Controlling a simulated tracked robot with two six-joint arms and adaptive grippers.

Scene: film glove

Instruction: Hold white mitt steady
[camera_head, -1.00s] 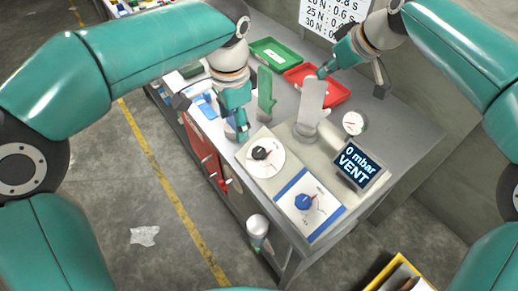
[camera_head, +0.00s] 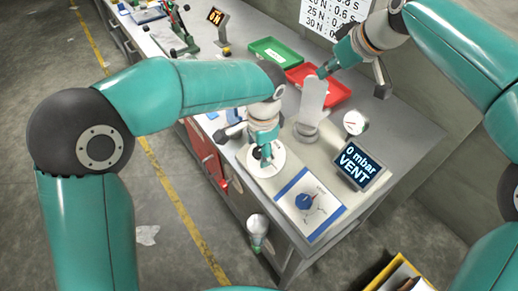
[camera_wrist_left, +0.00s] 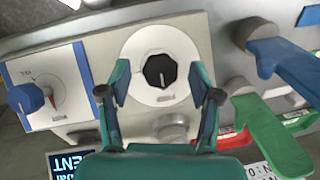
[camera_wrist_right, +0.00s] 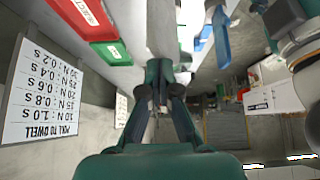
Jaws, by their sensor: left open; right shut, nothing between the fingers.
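The white mitt (camera_head: 313,100) stands upright on its round base behind the black knob in the head view. A pale upright shape in the right wrist view (camera_wrist_right: 160,28) seems to be the same mitt. My right gripper (camera_head: 323,72) is shut and empty near the mitt's top; I cannot tell whether it touches. My left gripper (camera_head: 265,152) is open over the black knob (camera_wrist_left: 160,71) on its round white dial (camera_wrist_left: 178,48), its fingers on either side of the knob. I cannot tell whether they touch it. The left arm partly hides the dial in the head view.
The blue knob (camera_head: 303,201) sits on a blue-edged panel. A display (camera_head: 358,165) reads "0 mbar VENT", near a round gauge (camera_head: 354,122). Green (camera_head: 277,50) and red (camera_head: 337,92) trays lie behind. Green (camera_wrist_left: 270,135) and blue (camera_wrist_left: 285,62) mitts stand beside my left gripper.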

